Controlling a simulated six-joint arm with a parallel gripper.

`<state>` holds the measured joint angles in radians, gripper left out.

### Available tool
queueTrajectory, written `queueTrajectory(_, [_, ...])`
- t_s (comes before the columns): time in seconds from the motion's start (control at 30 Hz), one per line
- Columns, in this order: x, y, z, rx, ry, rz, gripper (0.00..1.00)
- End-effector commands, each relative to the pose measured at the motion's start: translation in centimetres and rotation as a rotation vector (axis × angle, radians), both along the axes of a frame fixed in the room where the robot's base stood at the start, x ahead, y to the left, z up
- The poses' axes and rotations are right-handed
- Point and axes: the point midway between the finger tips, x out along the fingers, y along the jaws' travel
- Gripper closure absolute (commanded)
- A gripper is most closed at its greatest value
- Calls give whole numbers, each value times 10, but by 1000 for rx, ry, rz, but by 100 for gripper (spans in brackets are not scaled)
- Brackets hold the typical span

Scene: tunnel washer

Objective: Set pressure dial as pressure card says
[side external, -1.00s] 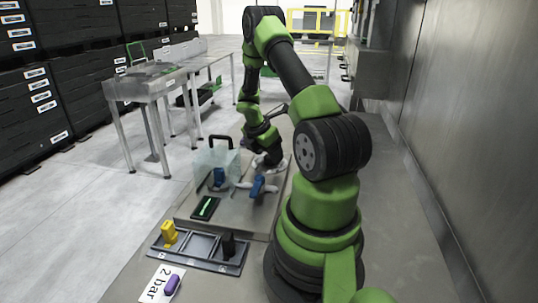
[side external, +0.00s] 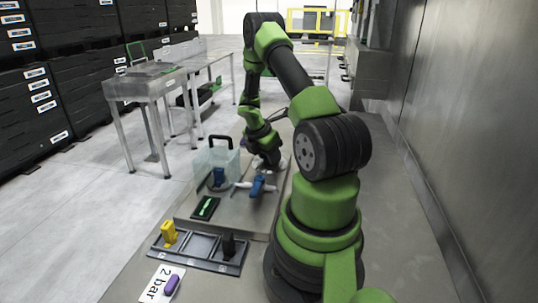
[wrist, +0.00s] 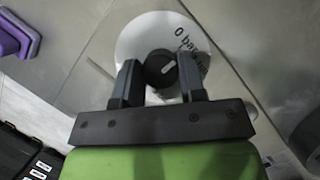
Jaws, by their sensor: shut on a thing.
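The pressure dial (wrist: 138,30) shows in the wrist view as a round white plate with "0 bar" printed at its upper right. Its black knob (wrist: 160,68) has a short white mark on its right part. My gripper (wrist: 160,82) has one finger on each side of the knob and is shut on it. Other dial print is partly hidden or too small to read. In the side view my gripper (side external: 270,162) is down at the dial, which it mostly hides. The pressure card (side external: 155,287) reads "2 bar" and lies at the front, with a purple piece (side external: 172,285) on it.
A grey tray (side external: 198,262) holds a yellow piece (side external: 169,232) and a black piece (side external: 228,246). Behind are a black pad (side external: 194,213) with a green piece, a clear cover (side external: 203,157) with a black handle, and a blue handle (side external: 257,187) near my gripper.

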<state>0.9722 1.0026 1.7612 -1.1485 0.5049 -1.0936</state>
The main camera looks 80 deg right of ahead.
Motion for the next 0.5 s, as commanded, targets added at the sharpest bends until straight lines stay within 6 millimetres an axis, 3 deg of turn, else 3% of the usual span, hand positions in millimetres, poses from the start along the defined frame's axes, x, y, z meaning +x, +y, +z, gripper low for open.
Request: queueTrajectory(0.5, [2,-1,0,-1,-1,-394,86])
